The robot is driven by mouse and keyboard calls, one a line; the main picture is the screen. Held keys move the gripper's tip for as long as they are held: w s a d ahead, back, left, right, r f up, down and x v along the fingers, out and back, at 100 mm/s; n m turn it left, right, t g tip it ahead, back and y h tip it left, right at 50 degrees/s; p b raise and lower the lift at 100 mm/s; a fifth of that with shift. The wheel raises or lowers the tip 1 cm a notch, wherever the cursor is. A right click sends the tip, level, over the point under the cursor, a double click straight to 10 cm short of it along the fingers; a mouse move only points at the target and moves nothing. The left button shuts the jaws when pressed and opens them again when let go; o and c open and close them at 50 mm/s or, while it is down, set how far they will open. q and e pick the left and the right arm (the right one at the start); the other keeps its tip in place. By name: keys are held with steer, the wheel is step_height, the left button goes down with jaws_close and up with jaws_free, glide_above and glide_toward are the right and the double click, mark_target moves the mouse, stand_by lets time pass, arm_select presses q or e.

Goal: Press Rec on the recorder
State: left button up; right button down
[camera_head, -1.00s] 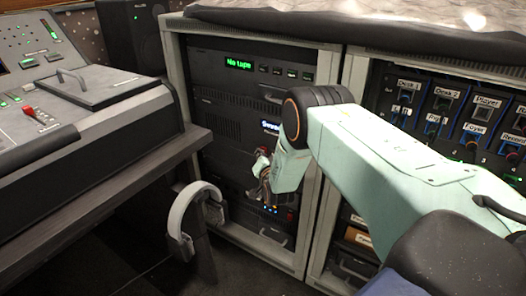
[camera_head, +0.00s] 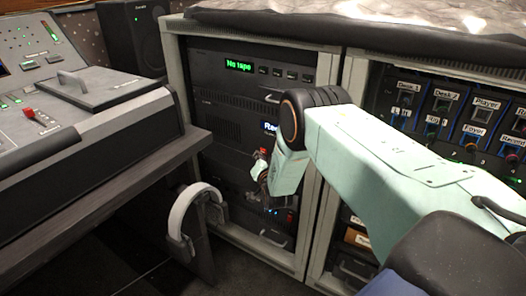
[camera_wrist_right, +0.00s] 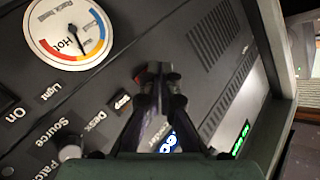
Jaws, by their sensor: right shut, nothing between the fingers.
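The recorder (camera_head: 230,122) is a dark unit in the rack at the centre of the head view. Its blue-lit display (camera_head: 270,127) is partly hidden by my arm and seems to begin "Rec". The display also shows in the wrist view (camera_wrist_right: 166,145), behind my fingers. My right gripper (camera_head: 261,166) is shut and empty, close to the panel just below the display. In the wrist view its fingertips (camera_wrist_right: 157,70) are together, with a small red piece (camera_wrist_right: 173,76) beside them; I cannot tell whether they touch it. My left gripper is not in view.
A "No tape" unit (camera_head: 240,66) sits above the recorder. A round gauge (camera_wrist_right: 70,35) and labelled controls lie near my fingers. A mixing desk (camera_head: 75,115) stands left, with headphones (camera_head: 183,215) hanging below it. A labelled panel (camera_head: 440,110) is at right.

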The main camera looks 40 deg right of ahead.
steer(key=shift+a, duration=0.15)
steer(key=a, duration=0.1)
steer(key=s+a+p, duration=0.1)
steer(key=a, duration=0.1)
steer(key=s+a+p, duration=0.1)
steer(key=shift+a, duration=0.3)
stand_by(0.3)
stand_by(0.8)
